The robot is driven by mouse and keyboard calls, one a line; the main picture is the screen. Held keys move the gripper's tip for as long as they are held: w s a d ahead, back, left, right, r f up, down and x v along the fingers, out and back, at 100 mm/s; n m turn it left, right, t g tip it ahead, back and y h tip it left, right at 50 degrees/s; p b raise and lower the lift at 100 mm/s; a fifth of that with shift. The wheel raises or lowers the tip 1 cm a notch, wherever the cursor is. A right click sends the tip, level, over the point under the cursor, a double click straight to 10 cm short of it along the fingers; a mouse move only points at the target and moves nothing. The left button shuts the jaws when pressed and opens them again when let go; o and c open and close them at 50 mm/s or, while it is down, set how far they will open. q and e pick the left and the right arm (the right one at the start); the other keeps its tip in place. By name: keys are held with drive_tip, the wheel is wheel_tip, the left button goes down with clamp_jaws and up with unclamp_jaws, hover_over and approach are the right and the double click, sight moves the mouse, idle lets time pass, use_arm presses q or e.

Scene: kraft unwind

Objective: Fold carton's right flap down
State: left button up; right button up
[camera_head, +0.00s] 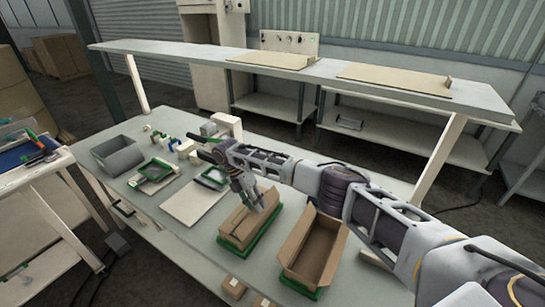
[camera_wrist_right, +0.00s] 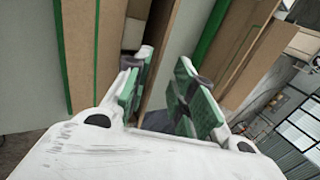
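A brown carton (camera_head: 236,225) sits in a green-edged holder (camera_head: 226,243) on the table in the head view. My right gripper (camera_head: 262,208) is above this carton at its right side, pointing down. In the right wrist view my right gripper (camera_wrist_right: 165,98) shows two green-padded fingers standing apart. A brown cardboard panel (camera_wrist_right: 160,45) lies just beyond and between the fingertips; I cannot tell whether they touch it. The gripper hides part of the carton top, so the right flap's angle is unclear. My left gripper is not in view.
A second, open carton (camera_head: 308,255) stands to the right in its own green holder. A pale board (camera_head: 193,202), a grey bin (camera_head: 117,156) and green frames (camera_head: 154,170) lie to the left. A raised shelf (camera_head: 300,72) runs behind the table.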

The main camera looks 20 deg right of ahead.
sight(263, 216)
drive_tip(key=shift+s+d+r+t+y+p, duration=0.3)
drive_tip(key=shift+s+d+t+y+p, duration=0.25)
drive_tip(key=shift+t+y, duration=0.35)
drive_tip(key=shift+s+d+t+y, duration=0.1)
drive_tip(key=shift+s+t+y, duration=0.2)
drive_tip(key=shift+t, duration=0.3)
drive_tip(key=shift+s+d+t, duration=0.15)
drive_tip(key=shift+t, duration=0.15)
drive_tip(key=shift+s+d+r+t+y, duration=0.1)
drive_tip(key=shift+s+d+t+y, duration=0.1)
drive_tip(key=shift+t+y, duration=0.25)
wheel_tip(263, 216, up, 14)
drive_tip(key=f+b, duration=0.1)
drive_tip(key=b, duration=0.1)
drive_tip(key=w+d+r+n+y, duration=0.1)
drive_tip(key=w+d+r, duration=0.3)
drive_tip(key=d, duration=0.1)
drive_tip(key=shift+d+r+g, duration=0.15)
drive_tip(key=shift+r+g, duration=0.05)
drive_tip(key=shift+g, duration=0.25)
idle(0.4)
idle(0.4)
